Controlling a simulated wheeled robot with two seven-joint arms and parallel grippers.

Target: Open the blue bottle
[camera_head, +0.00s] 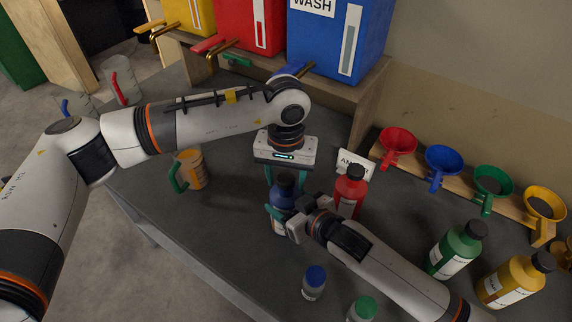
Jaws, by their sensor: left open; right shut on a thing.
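The blue bottle (282,200) stands upright on the grey table, with a dark cap at its top. My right gripper (274,213) comes in from the right and is shut on the bottle's body; my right wrist hides part of the bottle. My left gripper (285,178) points down from above with its teal fingers apart, one on each side of the cap. I cannot tell whether the fingers touch the cap.
A red bottle (350,191) stands close at the right. A green bottle (455,250), a yellow bottle (512,280) and a blue-capped jar (314,284) stand farther right and in front. Colored funnels (443,163) line the back right.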

